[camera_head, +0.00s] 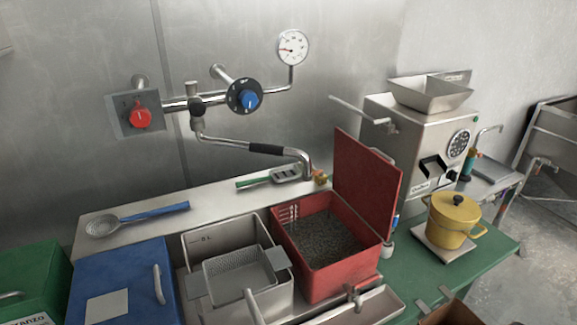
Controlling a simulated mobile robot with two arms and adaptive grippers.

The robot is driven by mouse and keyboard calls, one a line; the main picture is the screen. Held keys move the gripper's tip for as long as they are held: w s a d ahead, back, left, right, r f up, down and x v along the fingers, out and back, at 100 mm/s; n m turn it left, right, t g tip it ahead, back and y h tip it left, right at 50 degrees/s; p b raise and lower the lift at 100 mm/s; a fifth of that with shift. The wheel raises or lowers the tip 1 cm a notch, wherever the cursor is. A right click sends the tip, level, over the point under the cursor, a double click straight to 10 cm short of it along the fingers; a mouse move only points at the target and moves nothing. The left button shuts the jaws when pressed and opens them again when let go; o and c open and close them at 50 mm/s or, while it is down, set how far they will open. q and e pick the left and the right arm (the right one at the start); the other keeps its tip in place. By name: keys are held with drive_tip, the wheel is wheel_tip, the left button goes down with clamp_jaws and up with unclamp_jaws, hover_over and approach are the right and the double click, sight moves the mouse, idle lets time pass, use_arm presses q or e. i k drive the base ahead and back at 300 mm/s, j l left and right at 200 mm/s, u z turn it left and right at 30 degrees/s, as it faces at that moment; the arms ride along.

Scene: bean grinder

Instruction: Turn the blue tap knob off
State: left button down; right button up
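The blue tap knob (249,99) sits on a round black dial on the wall pipe, left of the pressure gauge. A light pointer mark shows on the knob, but its exact setting is too small to read. A red knob (140,117) on a square plate is at the left end of the same pipe. The tap spout (265,149) with a black sleeve swings out to the right below the pipe. Neither of my grippers shows in the head view.
A pressure gauge (293,47) rises from the pipe's right end. Below are a steel ledge with a blue-handled strainer (137,219), an open red bin (345,270) of dark grains, a steel basin with a basket, and a grinder (425,145). The space before the blue knob looks clear.

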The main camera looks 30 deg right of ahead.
sight(248, 99)
drive_tip(key=z, duration=0.85)
